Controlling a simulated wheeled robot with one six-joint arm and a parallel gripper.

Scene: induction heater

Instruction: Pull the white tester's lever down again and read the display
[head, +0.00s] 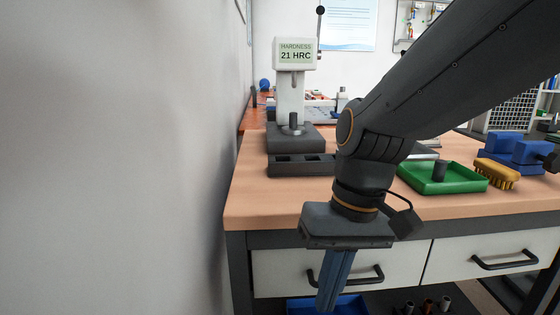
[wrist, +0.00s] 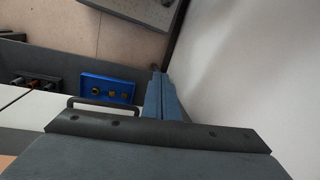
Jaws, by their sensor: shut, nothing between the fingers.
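The white hardness tester (head: 292,95) stands on a dark base at the back left of the workbench. Its display (head: 296,52) reads "HARDNESS 21 HRC". The tester's lever (head: 319,32) is a thin dark rod with a ball on top, standing upright at the right of the head. A small grey metal cylinder (head: 295,124) stands on the tester's base under the head. My gripper (head: 332,290) is shut and empty, pointing down in front of the bench's front edge, well away from the lever. Its blue fingers also show together in the wrist view (wrist: 159,92).
A dark slotted block (head: 300,168) sits in front of the tester. A wall (head: 120,160) closes off the left. Drawers (head: 380,265) lie below the top.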

